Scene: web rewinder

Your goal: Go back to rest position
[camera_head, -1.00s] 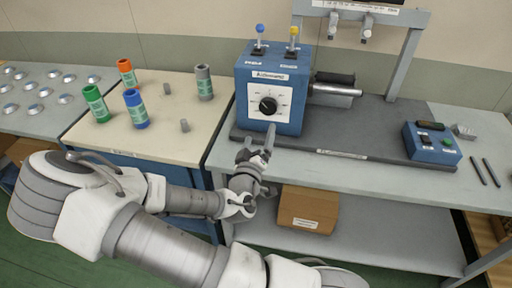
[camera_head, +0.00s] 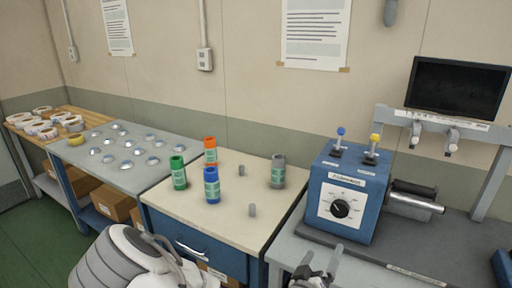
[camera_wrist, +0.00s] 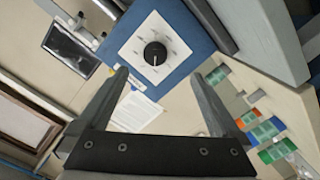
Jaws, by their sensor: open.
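My gripper (camera_wrist: 160,95) is open and empty in the wrist view, its two dark fingers spread apart. Beyond the fingers is the blue control box (camera_wrist: 185,30) with a black knob on a white dial. In the head view my gripper (camera_head: 322,265) shows at the bottom edge, in front of the blue control box (camera_head: 325,195). The box stands on the grey bench with blue and yellow levers on top and a grey roller at its right side. Most of my arm is below the head view's frame.
Green (camera_head: 178,173), orange (camera_head: 210,151), blue (camera_head: 211,186) and grey (camera_head: 278,171) tubes stand on the cream table (camera_head: 240,222), with two small grey pegs. A grey table (camera_head: 110,168) with several silver domes is at left. A dark monitor (camera_head: 458,90) is at right.

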